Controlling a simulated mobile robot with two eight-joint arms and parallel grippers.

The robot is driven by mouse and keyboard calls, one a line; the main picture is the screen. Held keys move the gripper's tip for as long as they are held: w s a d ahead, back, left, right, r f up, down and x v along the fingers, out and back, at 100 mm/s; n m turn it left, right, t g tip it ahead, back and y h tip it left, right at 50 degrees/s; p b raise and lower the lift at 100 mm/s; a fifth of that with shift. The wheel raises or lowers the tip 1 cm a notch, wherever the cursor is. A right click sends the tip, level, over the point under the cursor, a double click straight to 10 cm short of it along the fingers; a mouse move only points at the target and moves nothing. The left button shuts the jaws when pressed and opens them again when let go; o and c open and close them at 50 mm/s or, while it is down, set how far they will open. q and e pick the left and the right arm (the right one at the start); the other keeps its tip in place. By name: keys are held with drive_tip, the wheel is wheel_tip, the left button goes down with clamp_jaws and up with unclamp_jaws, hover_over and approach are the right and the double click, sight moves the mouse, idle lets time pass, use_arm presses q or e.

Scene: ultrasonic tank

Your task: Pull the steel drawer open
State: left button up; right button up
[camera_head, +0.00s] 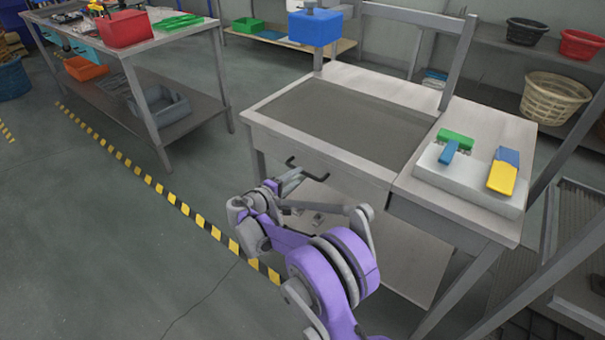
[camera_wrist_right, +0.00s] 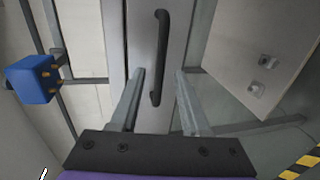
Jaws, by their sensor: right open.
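The steel drawer front (camera_head: 345,176) sits under the top of the metal workbench and looks flush with it. Its dark bar handle (camera_head: 309,173) shows just beyond my right gripper (camera_head: 292,178). In the right wrist view the handle (camera_wrist_right: 161,60) runs up and down across the grey drawer front (camera_wrist_right: 143,45). My right gripper (camera_wrist_right: 160,72) is open, with one finger to each side of the handle and a gap on both sides. How deep the handle lies between the fingers is hard to tell. My left gripper is not in view.
The bench top has a dark recessed panel (camera_head: 340,115) and a white block (camera_head: 470,180) bearing green, blue and yellow items. A blue box (camera_head: 315,27) is mounted on a post behind. A lower shelf (camera_head: 400,255) lies beneath the bench. Floor to the left is clear.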

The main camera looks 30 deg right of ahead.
sight(302, 173)
drive_tip(key=x, duration=0.5)
drive_tip(key=shift+w, duration=0.1)
clamp_jaws()
idle(1.3)
